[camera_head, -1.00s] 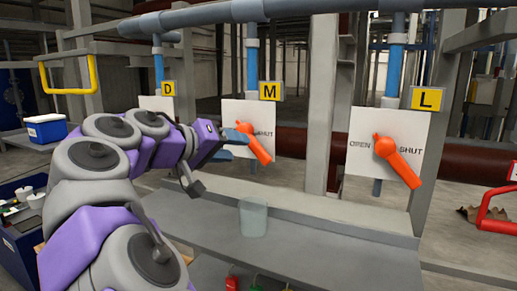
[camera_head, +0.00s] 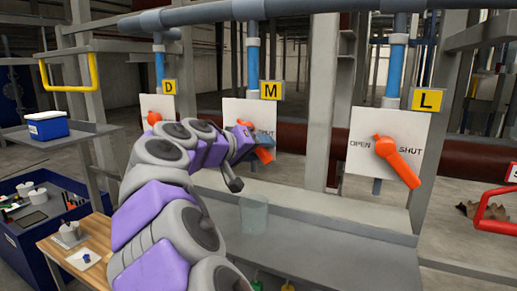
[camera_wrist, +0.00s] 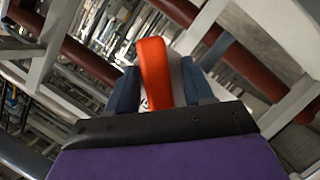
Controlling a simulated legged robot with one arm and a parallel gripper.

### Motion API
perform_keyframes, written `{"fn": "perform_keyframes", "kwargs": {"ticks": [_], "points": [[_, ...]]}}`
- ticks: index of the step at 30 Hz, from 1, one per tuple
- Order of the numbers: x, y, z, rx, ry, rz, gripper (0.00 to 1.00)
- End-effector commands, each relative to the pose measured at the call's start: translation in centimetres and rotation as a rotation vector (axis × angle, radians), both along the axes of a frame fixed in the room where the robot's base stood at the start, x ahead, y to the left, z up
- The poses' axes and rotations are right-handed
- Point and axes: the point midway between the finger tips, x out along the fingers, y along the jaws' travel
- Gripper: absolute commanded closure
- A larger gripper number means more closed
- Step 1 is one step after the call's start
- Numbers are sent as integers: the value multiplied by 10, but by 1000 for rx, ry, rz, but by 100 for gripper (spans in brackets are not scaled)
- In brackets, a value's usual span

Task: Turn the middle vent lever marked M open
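The orange M lever (camera_head: 265,155) is on a white plate (camera_head: 233,108) under the yellow M sign (camera_head: 271,90). It slants down to the right, beside the word SHUT. My gripper (camera_head: 261,141) is at this lever and hides its middle in the head view. In the wrist view the orange lever (camera_wrist: 155,72) lies between the two dark blue fingers of my gripper (camera_wrist: 161,82). The fingers are apart. The lever is close to the left finger, and a gap shows on the right. The word OPEN on the M plate is hidden by my arm.
The orange L lever (camera_head: 397,160) is to the right, slanting towards SHUT. The orange D lever (camera_head: 154,117) is to the left, partly hidden. A translucent cup (camera_head: 253,214) stands on the grey ledge (camera_head: 310,235) below. A red handle (camera_head: 493,212) is at far right.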

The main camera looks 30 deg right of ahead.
Motion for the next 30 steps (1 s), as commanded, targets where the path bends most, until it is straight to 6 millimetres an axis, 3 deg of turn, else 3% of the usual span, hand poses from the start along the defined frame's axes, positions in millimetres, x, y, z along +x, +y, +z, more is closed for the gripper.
{"fn": "perform_keyframes", "kwargs": {"ticks": [2,15,30], "points": [[0,0,0,0,0,0,56],[1,0,-1,1,1,0,98],[2,-5,-4,18,-16,-1,100]]}}
